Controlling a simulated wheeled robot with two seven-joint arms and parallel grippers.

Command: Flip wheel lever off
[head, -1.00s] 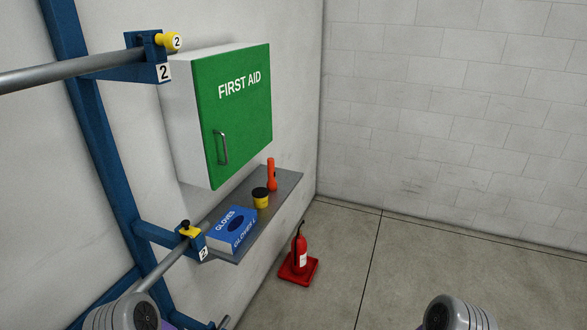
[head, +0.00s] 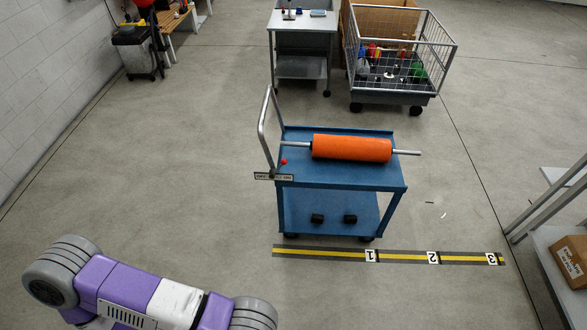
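A blue two-shelf cart (head: 350,181) stands on the floor near the middle of the head view. A small red knob (head: 284,162), perhaps the wheel lever's end, sits at the cart's left end by its grey push handle (head: 265,130). A small label plate (head: 273,176) is just below the knob; its text is too small to read surely. The lever's setting cannot be told. An orange roller (head: 352,148) on a steel shaft lies across the cart top. Purple and grey links of my arm show at bottom left, apart from the cart. Neither gripper is in view.
A yellow-black floor strip (head: 405,256) marked 1, 2, 3 runs in front of the cart. Behind it stand a grey table (head: 302,69) and a wire bin (head: 400,93). A shelf with a cardboard box (head: 571,258) is at right. The floor left of the cart is clear.

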